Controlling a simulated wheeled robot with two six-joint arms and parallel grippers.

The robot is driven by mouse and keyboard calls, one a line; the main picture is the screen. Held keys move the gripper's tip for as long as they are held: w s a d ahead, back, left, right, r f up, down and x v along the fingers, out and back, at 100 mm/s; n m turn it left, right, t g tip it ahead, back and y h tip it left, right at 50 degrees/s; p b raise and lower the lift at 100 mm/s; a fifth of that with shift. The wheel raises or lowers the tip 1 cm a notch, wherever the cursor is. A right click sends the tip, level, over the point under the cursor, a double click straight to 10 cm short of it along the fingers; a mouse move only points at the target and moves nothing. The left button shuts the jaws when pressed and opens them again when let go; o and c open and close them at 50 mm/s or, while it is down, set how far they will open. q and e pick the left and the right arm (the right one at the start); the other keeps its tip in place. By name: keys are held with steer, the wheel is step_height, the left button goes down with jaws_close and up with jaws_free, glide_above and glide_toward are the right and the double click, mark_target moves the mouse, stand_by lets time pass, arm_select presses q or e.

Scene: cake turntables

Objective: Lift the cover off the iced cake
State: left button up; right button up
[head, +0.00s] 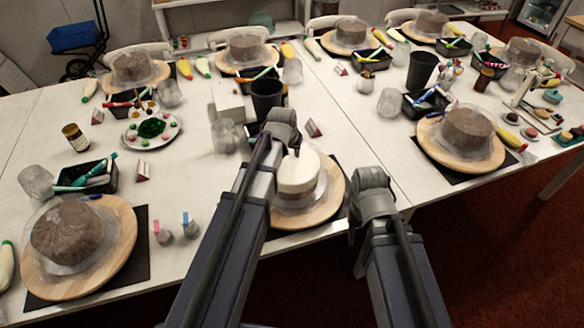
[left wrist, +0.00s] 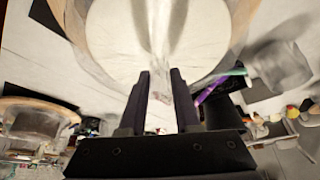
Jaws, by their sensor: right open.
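The iced cake (head: 297,172) has white icing on top and a brown lower part. It stands on a round wooden turntable (head: 331,205) at the near middle of the table. A clear cover (head: 318,193) surrounds it; its outline is faint. My left gripper (head: 293,151) is just above the top of the cake. In the left wrist view, its two dark fingers (left wrist: 160,88) stand a short gap apart in front of the white icing. Whether the clear knob is between them is hard to tell. My right gripper (head: 372,180) is open, right of the turntable, apart from it.
A black cup (head: 267,97) and a clear jar (head: 226,135) stand behind the cake. A brown cake (head: 67,230) on a turntable is at the left, another (head: 466,132) at the right. A small red-and-white card (head: 313,128) stands close behind.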

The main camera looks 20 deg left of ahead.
arm_select(q)
jaws_close()
stand_by(0.9)
